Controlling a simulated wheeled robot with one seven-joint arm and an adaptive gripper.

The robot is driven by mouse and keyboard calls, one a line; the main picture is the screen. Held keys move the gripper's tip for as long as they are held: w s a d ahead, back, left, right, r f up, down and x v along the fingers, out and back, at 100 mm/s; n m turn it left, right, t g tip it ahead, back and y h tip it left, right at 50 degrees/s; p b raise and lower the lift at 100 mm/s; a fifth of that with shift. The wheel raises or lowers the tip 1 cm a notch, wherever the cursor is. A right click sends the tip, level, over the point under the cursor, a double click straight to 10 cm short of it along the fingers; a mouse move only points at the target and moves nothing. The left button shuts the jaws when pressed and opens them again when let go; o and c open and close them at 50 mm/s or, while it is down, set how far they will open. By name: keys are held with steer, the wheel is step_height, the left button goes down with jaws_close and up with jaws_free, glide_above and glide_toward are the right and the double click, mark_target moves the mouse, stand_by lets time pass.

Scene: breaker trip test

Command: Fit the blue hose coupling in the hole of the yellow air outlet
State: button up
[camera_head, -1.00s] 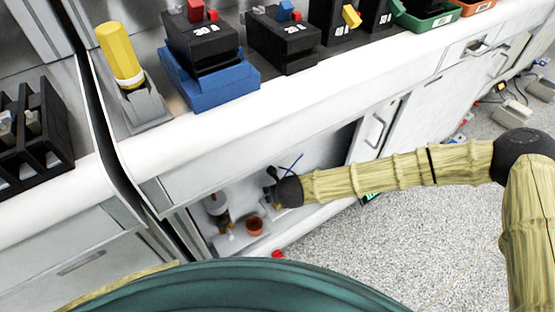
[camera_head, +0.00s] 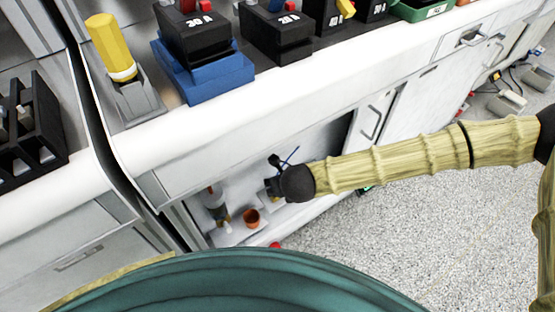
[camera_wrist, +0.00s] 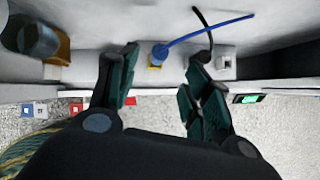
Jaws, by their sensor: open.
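The blue hose coupling (camera_wrist: 160,51) shows in the wrist view, with a thin blue hose (camera_wrist: 205,33) running up and right from it. A small yellow block, which looks like the yellow air outlet (camera_wrist: 154,63), is right at the coupling. I cannot tell whether the coupling sits in its hole. My gripper (camera_wrist: 163,56) is open, with one finger on each side of the coupling and nothing held. In the head view my gripper (camera_head: 273,188) is inside the low open bay, and part of the blue hose (camera_head: 291,156) shows above it. The outlet is hidden there.
A white socket (camera_wrist: 226,66) with a black hose is close to the right finger. A grey cylinder (camera_wrist: 36,38) stands at the left. In the head view an orange pot (camera_head: 251,217) sits on the bay's floor. The counter (camera_head: 290,85) overhangs the bay.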

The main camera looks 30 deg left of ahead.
steer(key=shift+v, duration=0.8)
steer(key=shift+f, duration=0.1)
steer(key=s+d+f+n+h, duration=0.1)
steer(key=s+d+f+n, duration=0.3)
steer(key=d+f+n, duration=0.55)
steer(key=s+d+f+n+g+h, duration=0.1)
steer(key=s+d+f+n, duration=0.25)
steer(key=d, duration=0.65)
steer(key=s+d+f+n+g+h, duration=0.15)
steer(key=d+n, duration=0.25)
steer(key=d, duration=0.6)
steer(key=s+d+f+n+g+h, duration=0.1)
steer(key=s+d+f+n, duration=0.25)
steer(key=d, duration=0.65)
steer(key=s+d+r+n, duration=0.2)
steer(key=s+d+n, duration=0.25)
steer(key=d, duration=0.55)
step_height(320, 180, up, 20)
steer(key=p, duration=2.1)
steer(key=shift+a+r+h, duration=0.2)
steer(key=shift+r+h, duration=0.05)
steer(key=shift+h, duration=0.1)
